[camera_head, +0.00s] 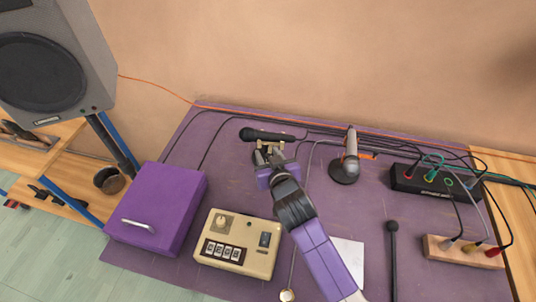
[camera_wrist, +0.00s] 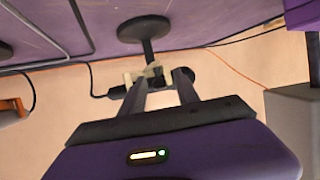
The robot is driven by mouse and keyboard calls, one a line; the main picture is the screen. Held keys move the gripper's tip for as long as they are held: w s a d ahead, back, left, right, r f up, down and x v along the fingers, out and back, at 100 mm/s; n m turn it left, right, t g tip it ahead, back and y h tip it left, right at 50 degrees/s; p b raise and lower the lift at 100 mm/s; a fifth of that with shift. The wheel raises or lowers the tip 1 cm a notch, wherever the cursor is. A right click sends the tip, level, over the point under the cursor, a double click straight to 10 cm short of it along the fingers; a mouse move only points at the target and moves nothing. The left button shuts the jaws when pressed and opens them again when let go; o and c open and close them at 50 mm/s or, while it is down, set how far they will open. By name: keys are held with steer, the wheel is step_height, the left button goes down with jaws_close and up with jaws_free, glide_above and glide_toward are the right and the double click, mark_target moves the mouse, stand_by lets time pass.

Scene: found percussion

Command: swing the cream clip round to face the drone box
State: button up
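A cream clip (camera_head: 264,146) is at the black microphone (camera_head: 262,134) near the back of the purple mat. In the wrist view the clip (camera_wrist: 152,72) is between the fingertips of my gripper (camera_wrist: 160,82), against the dark microphone (camera_wrist: 184,76). A round dark stand base (camera_wrist: 144,27) lies beyond it. My gripper (camera_head: 269,152) reaches in from the front. Its fingers are apart, one on each side of the clip; whether they press on it is unclear. A cream box (camera_head: 260,262) with a knob and switches stands front left; no readable label shows which box is the drone box.
A purple case (camera_head: 165,205) stands at the left. A black box (camera_head: 428,185) with cables and a wooden jack block (camera_head: 462,252) are at the right. Cables (camera_head: 318,141) run along the back.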

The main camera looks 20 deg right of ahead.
jaws_close()
stand_by(1.3)
